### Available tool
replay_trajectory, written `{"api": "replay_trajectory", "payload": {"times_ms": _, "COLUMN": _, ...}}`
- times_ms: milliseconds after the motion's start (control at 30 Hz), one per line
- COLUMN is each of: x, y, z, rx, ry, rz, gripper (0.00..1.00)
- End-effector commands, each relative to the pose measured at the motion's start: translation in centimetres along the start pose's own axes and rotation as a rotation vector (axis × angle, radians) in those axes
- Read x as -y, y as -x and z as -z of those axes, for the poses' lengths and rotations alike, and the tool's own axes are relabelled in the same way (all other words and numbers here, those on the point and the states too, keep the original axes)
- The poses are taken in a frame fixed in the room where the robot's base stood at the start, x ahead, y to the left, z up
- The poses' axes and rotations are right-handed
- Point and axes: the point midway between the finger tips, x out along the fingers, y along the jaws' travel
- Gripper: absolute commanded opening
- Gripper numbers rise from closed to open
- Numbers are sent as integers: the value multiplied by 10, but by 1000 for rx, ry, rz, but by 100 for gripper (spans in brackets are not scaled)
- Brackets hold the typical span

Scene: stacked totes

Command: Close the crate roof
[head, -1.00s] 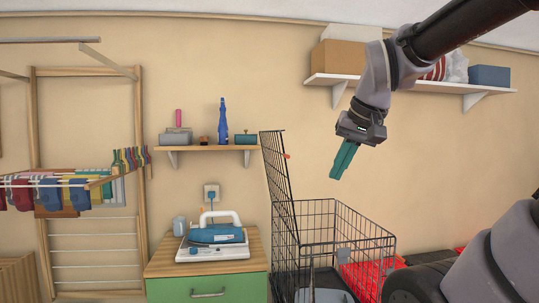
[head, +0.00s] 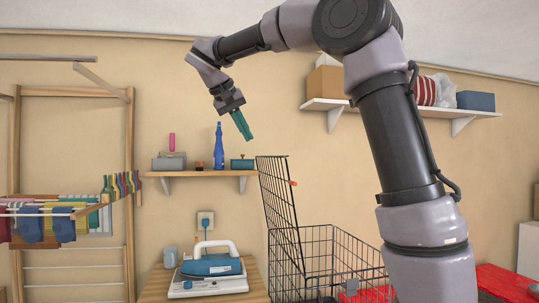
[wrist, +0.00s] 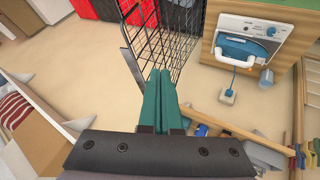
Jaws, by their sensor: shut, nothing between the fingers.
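The crate (head: 335,262) is a black wire cage standing at the lower middle of the head view. Its wire roof (head: 277,205) stands up on the left side, nearly upright and leaning a little left, with a small orange-red tab near its top. My gripper (head: 246,133) has teal fingers pressed together, empty. In the head view it shows up and left of the roof's top edge, apart from it. In the wrist view my fingers (wrist: 162,95) point toward the wire mesh (wrist: 172,35). The crate's lower part is cut off by the frame edge.
A small shelf (head: 202,173) with a blue bottle (head: 218,147) is on the wall left of the roof. An iron (head: 212,265) sits on a cabinet left of the crate. A higher shelf (head: 400,107) holds boxes. Red totes (head: 505,284) are at right.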

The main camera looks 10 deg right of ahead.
Motion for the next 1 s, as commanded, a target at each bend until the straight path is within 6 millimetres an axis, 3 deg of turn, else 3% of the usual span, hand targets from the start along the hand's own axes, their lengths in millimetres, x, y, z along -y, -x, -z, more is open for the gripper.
{"api": "replay_trajectory", "payload": {"times_ms": 433, "x": -1, "y": -92, "z": -2, "rx": 4, "ry": 2, "rz": -1, "gripper": 0}}
{"api": "replay_trajectory", "payload": {"times_ms": 700, "x": -33, "y": -102, "z": 2, "rx": 2, "ry": 0, "rz": 2, "gripper": 0}}
{"api": "replay_trajectory", "payload": {"times_ms": 1000, "x": -38, "y": -104, "z": 2, "rx": 2, "ry": 1, "rz": 1, "gripper": 0}}
